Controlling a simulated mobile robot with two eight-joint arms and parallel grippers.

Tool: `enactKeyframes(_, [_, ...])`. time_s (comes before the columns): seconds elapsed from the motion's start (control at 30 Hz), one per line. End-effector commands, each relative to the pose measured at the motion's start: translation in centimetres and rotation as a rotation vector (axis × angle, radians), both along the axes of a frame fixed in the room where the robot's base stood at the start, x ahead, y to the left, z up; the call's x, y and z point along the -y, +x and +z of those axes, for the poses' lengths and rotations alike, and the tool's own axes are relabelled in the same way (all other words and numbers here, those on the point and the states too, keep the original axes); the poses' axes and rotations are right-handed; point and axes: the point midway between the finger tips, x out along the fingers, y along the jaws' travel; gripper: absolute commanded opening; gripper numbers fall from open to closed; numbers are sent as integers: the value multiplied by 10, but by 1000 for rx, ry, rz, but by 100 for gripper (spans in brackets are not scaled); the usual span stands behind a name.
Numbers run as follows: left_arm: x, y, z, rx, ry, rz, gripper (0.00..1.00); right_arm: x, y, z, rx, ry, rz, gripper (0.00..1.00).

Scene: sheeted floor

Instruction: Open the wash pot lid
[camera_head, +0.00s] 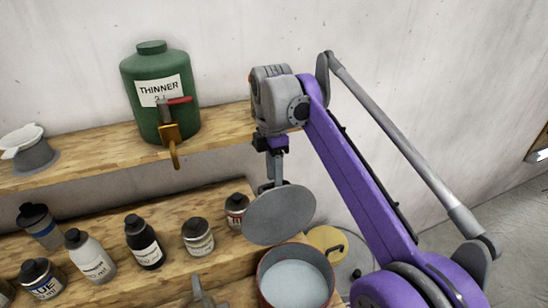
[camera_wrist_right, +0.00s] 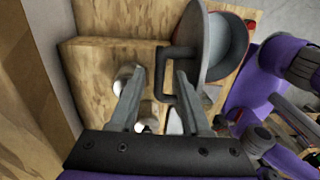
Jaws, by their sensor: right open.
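The wash pot (camera_head: 268,291) is a round reddish-brown pot with pale grey-blue contents showing, at the bottom centre of the head view. Its grey disc lid (camera_head: 280,217) stands tilted up at the pot's far side, clear of most of the mouth. In the wrist view, the lid (camera_wrist_right: 188,45) shows nearly edge-on with a dark bracket handle (camera_wrist_right: 163,70). My right gripper (camera_head: 275,183) points down just behind the lid. In the wrist view, its fingers (camera_wrist_right: 155,75) are apart, with the handle between or close to them; contact cannot be told.
Several small bottles and jars (camera_head: 145,242) stand on the wooden lower shelf left of the pot. A green thinner jug (camera_head: 158,95) stands on the upper shelf (camera_head: 105,150). The wall is close behind.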

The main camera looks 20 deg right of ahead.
Motion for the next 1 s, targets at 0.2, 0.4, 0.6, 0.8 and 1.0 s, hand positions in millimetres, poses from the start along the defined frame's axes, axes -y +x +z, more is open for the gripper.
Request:
enactKeyframes(0.2, [0, 2, 3, 4, 0, 0, 50, 0, 3, 45, 1, 0, 0, 47])
enactKeyframes(0.4, [0, 3, 4, 5, 0, 0, 50, 0, 6, 76, 1, 0, 0, 47])
enactKeyframes(0.6, [0, 3, 4, 5, 0, 0, 50, 0, 7, 91, 1, 0, 0, 47])
enactKeyframes(0.8, [0, 3, 4, 5, 0, 0, 50, 0, 7, 94, 1, 0, 0, 47])
enactKeyframes(1.0, [0, 3, 4, 5, 0, 0, 50, 0, 7, 94, 1, 0, 0, 47])
